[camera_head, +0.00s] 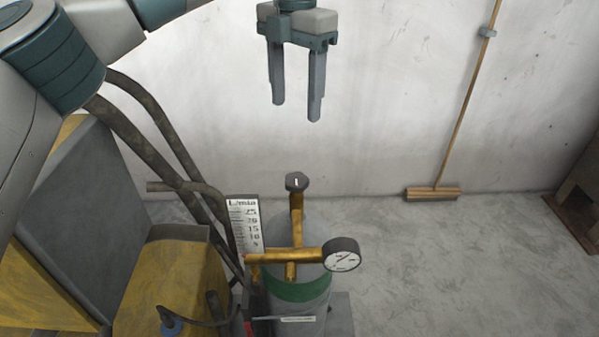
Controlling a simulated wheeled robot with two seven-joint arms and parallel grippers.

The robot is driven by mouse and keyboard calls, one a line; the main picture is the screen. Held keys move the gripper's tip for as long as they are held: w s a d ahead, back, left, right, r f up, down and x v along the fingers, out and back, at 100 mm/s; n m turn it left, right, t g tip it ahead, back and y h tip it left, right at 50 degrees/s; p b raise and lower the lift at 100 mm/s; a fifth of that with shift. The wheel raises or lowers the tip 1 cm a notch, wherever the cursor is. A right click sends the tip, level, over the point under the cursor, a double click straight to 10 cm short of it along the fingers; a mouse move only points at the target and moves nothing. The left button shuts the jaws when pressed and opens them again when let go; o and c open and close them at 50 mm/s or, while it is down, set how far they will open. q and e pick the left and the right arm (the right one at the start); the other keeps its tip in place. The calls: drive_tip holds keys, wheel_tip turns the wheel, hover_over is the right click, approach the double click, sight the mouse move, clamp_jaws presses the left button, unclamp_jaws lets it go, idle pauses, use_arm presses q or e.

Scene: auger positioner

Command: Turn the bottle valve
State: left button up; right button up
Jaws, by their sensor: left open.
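The bottle (313,300) is a grey cylinder with a green band, standing upright at the lower middle. A brass fitting (283,257) sits on its top. The bottle valve (297,182) is a dark round knob at the upper end of the brass stem. A round gauge (342,254) sticks out to the right of the fitting. My left gripper (295,112) hangs above the valve with its two fingers pointing down. It is open and empty, apart from the knob. My right gripper is not in view.
A flow scale (244,228) marked L/min stands left of the fitting. Dark hoses (170,150) and a yellow and grey machine (170,275) fill the left side. A broom (433,193) leans on the back wall. The floor (450,265) at right is clear.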

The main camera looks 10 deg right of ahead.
sight(296, 178)
use_arm(q)
wheel_tip(296, 178, down, 16)
drive_tip(key=p, duration=0.6)
drive_tip(key=shift+s, duration=0.1)
drive_tip(key=shift+f+p, duration=0.35)
drive_tip(key=shift+f, duration=0.4)
drive_tip(key=c, duration=1)
